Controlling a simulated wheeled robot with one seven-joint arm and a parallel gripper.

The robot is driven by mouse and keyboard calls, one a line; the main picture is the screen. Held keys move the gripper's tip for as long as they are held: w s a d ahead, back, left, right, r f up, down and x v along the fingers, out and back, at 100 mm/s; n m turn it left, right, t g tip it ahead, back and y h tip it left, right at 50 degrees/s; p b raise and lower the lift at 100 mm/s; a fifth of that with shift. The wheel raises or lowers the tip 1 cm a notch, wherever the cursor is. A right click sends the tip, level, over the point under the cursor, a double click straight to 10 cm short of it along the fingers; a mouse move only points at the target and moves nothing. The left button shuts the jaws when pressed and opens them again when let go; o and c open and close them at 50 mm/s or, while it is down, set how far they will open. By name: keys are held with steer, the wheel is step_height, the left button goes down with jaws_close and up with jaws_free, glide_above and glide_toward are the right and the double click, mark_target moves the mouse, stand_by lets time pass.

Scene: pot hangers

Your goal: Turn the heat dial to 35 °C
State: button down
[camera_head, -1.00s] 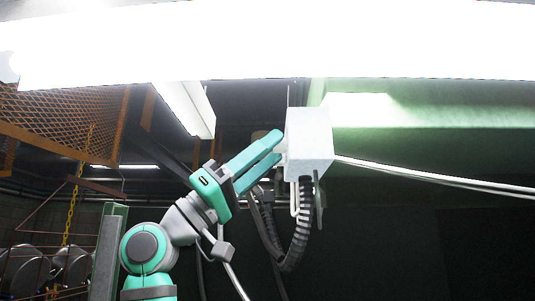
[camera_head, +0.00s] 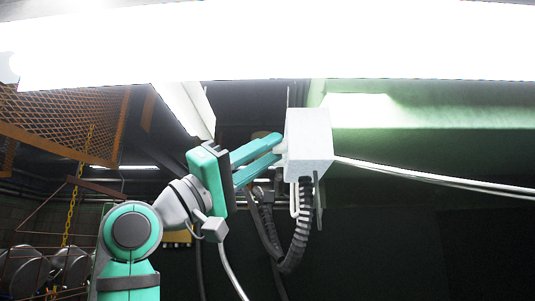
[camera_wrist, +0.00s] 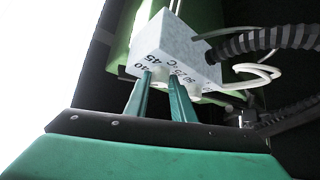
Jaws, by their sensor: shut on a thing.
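The heat dial (camera_head: 281,157) is a small pale knob on the left side of a white control box (camera_head: 312,145) in the head view. My gripper (camera_head: 277,147) reaches up from the left, its teal fingers shut on the dial at that side. In the wrist view, the box (camera_wrist: 178,50) has dark markings along its face; I can make out 40, 45, 25 and °C. My gripper (camera_wrist: 161,78) covers the middle of that face between the markings. The dial's pointer is hidden, so its setting cannot be read.
A black ribbed hose (camera_head: 297,240) and white cables (camera_head: 430,177) run from the box. A bright white lamp (camera_head: 270,45) spans the top. An orange mesh frame (camera_head: 70,125) is at left, with metal pots (camera_head: 25,268) below. The lower right is dark.

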steer(key=shift+s+r+n+t+y, duration=0.15)
steer(key=shift+n+t+y, duration=0.2)
steer(key=shift+n+y, duration=1.1)
steer(key=shift+s+r+n+t+y, duration=0.25)
steer(key=shift+n+y, duration=0.75)
steer(key=shift+n, duration=0.8)
steer(key=shift+s+r+n+t+y, duration=0.1)
steer(key=shift+n+t+y, duration=0.3)
steer(key=shift+n+y, duration=1.05)
steer(key=shift+w+n, duration=0.1)
steer(key=shift+n, duration=0.3)
steer(key=c, duration=1.5)
jaws_free()
steer(key=shift+v, duration=5.35)
